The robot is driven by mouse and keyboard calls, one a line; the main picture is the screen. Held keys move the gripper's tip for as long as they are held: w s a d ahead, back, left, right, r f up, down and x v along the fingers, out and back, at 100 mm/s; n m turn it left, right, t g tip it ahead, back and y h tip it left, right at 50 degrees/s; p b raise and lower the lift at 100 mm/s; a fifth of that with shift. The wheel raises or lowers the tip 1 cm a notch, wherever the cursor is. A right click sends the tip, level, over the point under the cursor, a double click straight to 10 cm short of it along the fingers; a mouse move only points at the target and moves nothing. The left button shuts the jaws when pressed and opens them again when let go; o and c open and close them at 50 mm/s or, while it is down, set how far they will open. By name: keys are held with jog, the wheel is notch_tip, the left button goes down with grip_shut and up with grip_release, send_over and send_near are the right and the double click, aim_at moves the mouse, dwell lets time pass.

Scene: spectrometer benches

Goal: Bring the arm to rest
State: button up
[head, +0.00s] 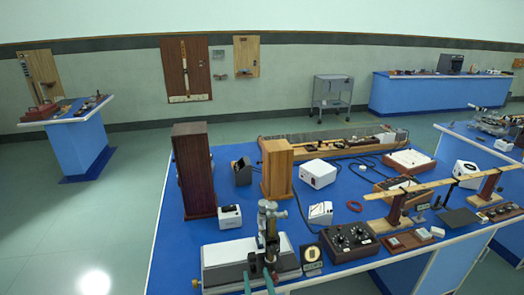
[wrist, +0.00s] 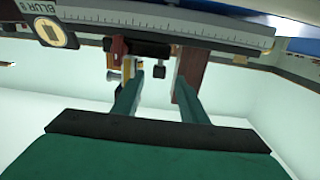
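My gripper (head: 258,277) shows at the bottom edge of the head view as teal fingers in front of a grey-and-white instrument (head: 225,252) with an upright metal post (head: 268,225). In the wrist view my gripper (wrist: 158,82) has its two teal fingers apart. A small dark knob shows in the gap between them, and I see nothing clasped. A long white graduated scale (wrist: 180,22) runs across the top of the wrist view, beyond the fingertips. I cannot tell whether a finger touches the instrument.
The blue bench (head: 170,238) is crowded with a dark wooden box (head: 194,170), a lighter wooden box (head: 276,168), a black dial box (head: 350,241) and a long wooden beam (head: 435,187). Open floor (head: 60,225) lies to the left. Other benches stand farther off.

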jog(key=s+f+m+h, duration=0.25)
jog(key=s+f, duration=0.45)
jog(key=s, duration=0.4)
jog(key=s+d+r+g+h, duration=0.1)
jog(key=s+r+g, duration=0.1)
jog(key=s, duration=2.8)
jog(key=shift+d, duration=0.4)
jog(key=shift+h, duration=0.25)
